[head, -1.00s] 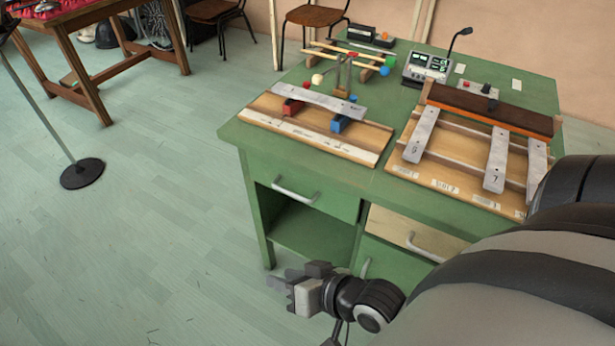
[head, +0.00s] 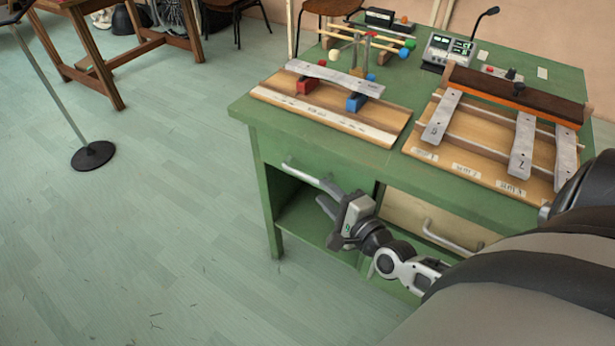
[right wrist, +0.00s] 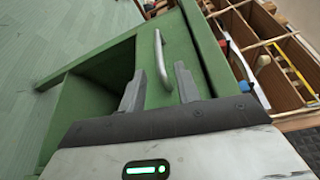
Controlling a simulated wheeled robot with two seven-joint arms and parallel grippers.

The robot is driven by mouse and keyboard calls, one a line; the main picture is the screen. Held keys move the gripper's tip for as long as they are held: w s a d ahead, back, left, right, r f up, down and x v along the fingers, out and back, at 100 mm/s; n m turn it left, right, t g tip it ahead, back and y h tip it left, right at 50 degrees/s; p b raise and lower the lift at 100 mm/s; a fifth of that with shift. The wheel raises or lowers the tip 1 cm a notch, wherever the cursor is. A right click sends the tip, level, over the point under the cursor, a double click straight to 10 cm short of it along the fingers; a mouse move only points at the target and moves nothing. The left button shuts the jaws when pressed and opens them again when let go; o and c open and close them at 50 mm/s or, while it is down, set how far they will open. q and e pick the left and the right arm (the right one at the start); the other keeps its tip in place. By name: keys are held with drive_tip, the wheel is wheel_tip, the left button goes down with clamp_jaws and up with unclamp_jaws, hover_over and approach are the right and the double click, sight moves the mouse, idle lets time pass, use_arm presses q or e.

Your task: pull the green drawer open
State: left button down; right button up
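The green drawer (head: 325,167) is in the left upper part of the green desk in the head view, and it looks shut. Its grey bar handle (head: 302,172) runs along its front; in the right wrist view the handle (right wrist: 161,58) stands on the green drawer front (right wrist: 180,45). My right gripper (head: 332,203) is just in front of and below the handle's right end. In the right wrist view my right gripper (right wrist: 157,85) is open, with a finger on either side of the handle's near end in the picture. Contact cannot be told. My left gripper is not in view.
An open shelf space (head: 305,218) lies below the drawer. A pale wooden drawer (head: 405,215) with its own handle (head: 450,238) is to the right. Metal bars on wooden boards (head: 385,133) cover much of the desktop.

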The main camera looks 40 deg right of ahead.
sight(308, 177)
drive_tip(key=w, duration=0.7)
drive_tip(key=shift+w+f+b, duration=0.3)
drive_tip(key=shift+f, duration=0.05)
clamp_jaws()
